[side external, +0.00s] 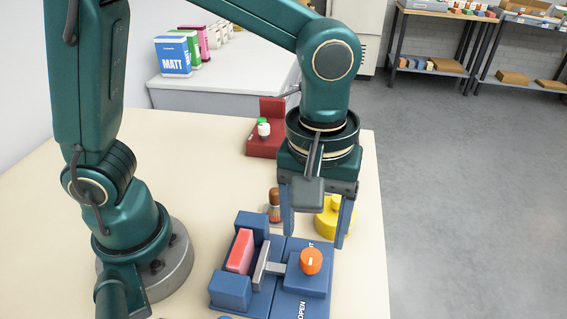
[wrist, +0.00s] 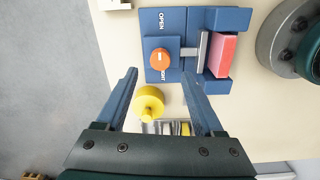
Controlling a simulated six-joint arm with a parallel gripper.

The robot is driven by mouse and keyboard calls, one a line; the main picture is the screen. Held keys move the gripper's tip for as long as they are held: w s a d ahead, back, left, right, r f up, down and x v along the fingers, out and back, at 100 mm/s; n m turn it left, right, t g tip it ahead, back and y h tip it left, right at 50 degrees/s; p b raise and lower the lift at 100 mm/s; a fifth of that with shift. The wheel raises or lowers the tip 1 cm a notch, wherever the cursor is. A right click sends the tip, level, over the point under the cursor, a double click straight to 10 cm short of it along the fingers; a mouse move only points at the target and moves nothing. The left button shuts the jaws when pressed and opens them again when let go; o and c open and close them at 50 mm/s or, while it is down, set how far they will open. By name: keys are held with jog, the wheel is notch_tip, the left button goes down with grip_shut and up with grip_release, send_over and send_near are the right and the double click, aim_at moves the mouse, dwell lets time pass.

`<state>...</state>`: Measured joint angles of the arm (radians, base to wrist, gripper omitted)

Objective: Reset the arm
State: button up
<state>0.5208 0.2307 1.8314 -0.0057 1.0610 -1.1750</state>
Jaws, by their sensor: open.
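My gripper (side external: 316,238) hangs pointing down at the far side of a blue clamp fixture (side external: 232,291). Its two blue fingers are spread wide with nothing between the tips. In the wrist view my gripper (wrist: 159,75) has its fingertips just short of the fixture (wrist: 228,18). The fixture carries an orange knob (wrist: 161,60) with a white mark, and "OPEN" and a partly hidden "TIGHT" are lettered on it. A pink block (side external: 240,251) sits in the fixture beside a grey metal jaw (side external: 261,264).
A yellow round piece (wrist: 149,101) with a small knob stands behind the fixture, near my fingers. A brown brush (side external: 274,206) and a red stand (side external: 270,109) with a green-capped bottle are farther back. Paint boxes (side external: 174,54) stand on a grey cabinet. The tabletop's left part is clear.

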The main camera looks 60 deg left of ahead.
jog(key=s+a+r+m+t, duration=0.2)
jog(key=a+m, duration=0.1)
jog(key=a, duration=0.3)
jog(key=s+a+r+m+t, duration=0.2)
jog(key=a+r+m+t, duration=0.1)
jog(key=a, duration=0.3)
jog(key=shift+s+a+m, duration=0.25)
jog(key=shift+s+m, duration=0.1)
jog(key=shift+m, duration=0.45)
